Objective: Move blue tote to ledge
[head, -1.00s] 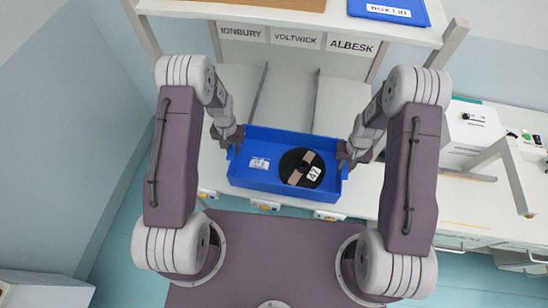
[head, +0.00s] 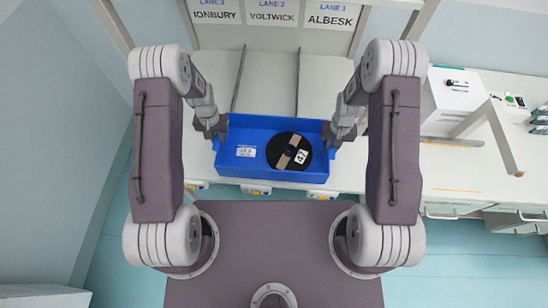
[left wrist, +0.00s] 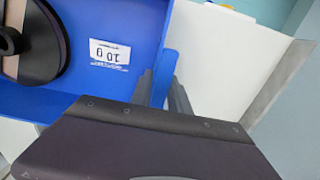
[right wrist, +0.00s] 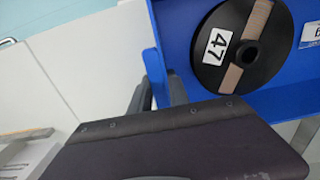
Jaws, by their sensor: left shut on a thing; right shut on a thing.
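The blue tote (head: 232,173) is held level between my two grippers in the head view, in front of the lanes. A black reel (head: 289,151) with a tan band and a "47" label lies inside it, and a white label card lies on the tote floor to the left. My left gripper (head: 219,130) is shut on the tote's left end; the left wrist view shows the fingers at a blue tab (left wrist: 168,75). My right gripper (head: 331,133) is shut on the right end, at a blue tab (right wrist: 152,65) in the right wrist view. The ledge cannot be told for certain.
Behind the tote are white lanes (head: 270,80) with thin dividers, under signs for Ionbury, Voltwick (head: 272,14) and Albesk. A white box device (head: 452,98) stands on the counter (head: 455,172) at right. Floor is open on the left.

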